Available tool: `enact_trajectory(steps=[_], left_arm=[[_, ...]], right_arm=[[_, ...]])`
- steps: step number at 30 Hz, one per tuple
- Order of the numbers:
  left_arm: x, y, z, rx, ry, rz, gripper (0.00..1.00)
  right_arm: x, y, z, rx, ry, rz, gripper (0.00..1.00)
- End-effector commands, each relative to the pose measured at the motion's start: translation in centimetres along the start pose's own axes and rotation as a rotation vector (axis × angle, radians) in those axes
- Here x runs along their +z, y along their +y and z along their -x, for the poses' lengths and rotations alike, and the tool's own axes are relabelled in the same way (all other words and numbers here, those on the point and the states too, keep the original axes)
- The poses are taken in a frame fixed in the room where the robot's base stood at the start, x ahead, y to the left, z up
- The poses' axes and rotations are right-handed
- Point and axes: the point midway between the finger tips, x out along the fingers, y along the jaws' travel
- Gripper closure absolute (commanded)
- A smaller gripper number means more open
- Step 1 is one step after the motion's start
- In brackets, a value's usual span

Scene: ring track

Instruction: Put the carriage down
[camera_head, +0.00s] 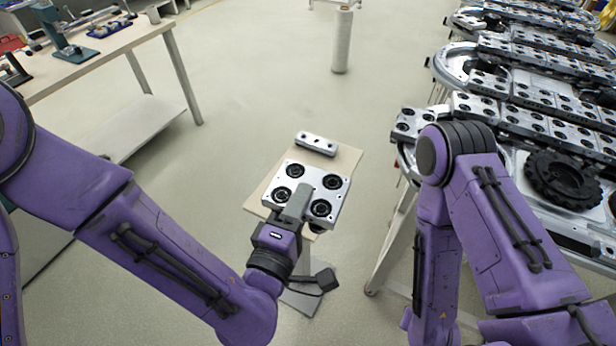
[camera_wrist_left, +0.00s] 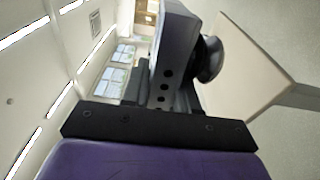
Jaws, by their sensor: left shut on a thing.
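The carriage (camera_head: 311,181) is a silver plate with black round hubs on its top face. My left gripper (camera_head: 297,206) is shut on its near edge and holds it over a small pale stand top (camera_head: 348,157). In the left wrist view, a black wheel (camera_wrist_left: 208,60) under the carriage shows close to the pale stand top (camera_wrist_left: 248,72). I cannot tell whether they touch. The carriage hides much of the stand top. My right arm comes in from the right; its gripper is out of the picture.
A small silver block (camera_head: 316,144) with black holes lies at the stand's far edge. The ring track (camera_head: 455,66) with several carriages fills the right side. A workbench (camera_head: 110,46) stands at the left, a white roll (camera_head: 342,42) behind. Open floor lies between.

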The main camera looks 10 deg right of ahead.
Motion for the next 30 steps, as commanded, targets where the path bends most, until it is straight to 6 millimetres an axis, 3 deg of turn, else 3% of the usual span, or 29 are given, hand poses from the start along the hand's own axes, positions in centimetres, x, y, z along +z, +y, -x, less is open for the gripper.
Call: enact_trajectory(steps=[3, 8, 16, 17, 21, 24, 30], left_arm=[[2.7, 0.3, 0.8, -0.006, -0.059, -0.006, 1.0], [3.9, 0.1, 1.2, -0.013, -0.092, -0.01, 1.0], [-0.1, -2.6, -1.2, -0.009, -0.087, -0.008, 1.0], [-0.7, -2.0, -1.7, -0.013, -0.088, -0.01, 1.0], [-3.5, -3.3, -3.5, -0.014, -0.089, -0.013, 1.0], [-4.9, -5.6, -4.3, -0.018, -0.092, -0.012, 1.0], [-6.7, -8.1, -5.5, -0.014, -0.093, -0.011, 1.0]], right_arm=[[0.1, 0.0, -0.1, 0.0, 0.0, 0.0, 1.0], [0.2, -0.1, -0.6, 0.0, 0.0, 0.0, 1.0], [2.2, -0.5, -5.3, 0.0, 0.0, 0.0, 1.0], [1.7, -0.3, -4.0, 0.001, -0.001, 0.001, 1.0], [1.3, -0.3, -3.1, 0.0, 0.0, 0.0, 1.0], [1.3, -0.3, -3.2, 0.0, 0.0, 0.0, 1.0], [1.3, -0.3, -3.1, 0.0, 0.0, 0.0, 1.0]])
